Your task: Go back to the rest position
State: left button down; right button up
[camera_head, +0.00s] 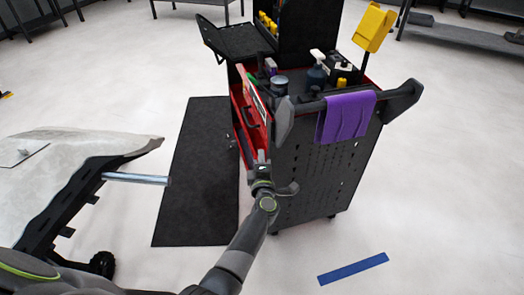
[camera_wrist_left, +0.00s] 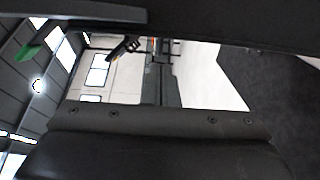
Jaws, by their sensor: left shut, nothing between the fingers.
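My left gripper (camera_head: 262,160) is in the middle of the head view, at the end of my arm coming up from the bottom. It is shut with nothing in it. It is in front of the red drawer side of the black tool cart (camera_head: 315,170), close to the cart's left front corner; I cannot tell whether it touches. The left wrist view is tilted and mostly filled by dark parts close to the lens, with the fingertips not clearly shown. My right gripper is not in view.
A purple cloth (camera_head: 346,116) hangs over the cart's handle. Bottles and a yellow tool (camera_head: 373,27) are on top. A black mat (camera_head: 197,180) lies left of the cart. A pale panel on a dark frame (camera_head: 75,150) stands at left. Blue tape (camera_head: 353,268) marks open floor at right.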

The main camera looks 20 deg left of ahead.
pick_arm(q)
jog(key=s+a+f+m+g+h+p, duration=0.25)
jog(key=s+f+m, duration=0.45)
jog(key=s+f, duration=0.45)
jog(key=s+a+f+m+g+h+p, duration=0.1)
jog(key=s+f+m+g+h+p, duration=0.2)
jog(key=s+f+m, duration=0.65)
jog(key=s+a+f+m+g+p, duration=0.1)
jog(key=s+a+f+g, duration=0.2)
jog(key=s, duration=0.9)
jog(key=s+a+f+m+g, duration=0.2)
jog(key=s+f, duration=0.4)
jog(key=s, duration=0.6)
jog(key=s+a+f+m+g+p, duration=0.1)
jog(key=s+f+g, duration=0.4)
jog(key=s, duration=0.7)
jog(key=a+m, duration=0.1)
jog(key=a, duration=0.1)
jog(key=shift+a+y+p, duration=0.3)
jog(key=shift+a+y, duration=0.05)
jog(key=shift+a, duration=0.05)
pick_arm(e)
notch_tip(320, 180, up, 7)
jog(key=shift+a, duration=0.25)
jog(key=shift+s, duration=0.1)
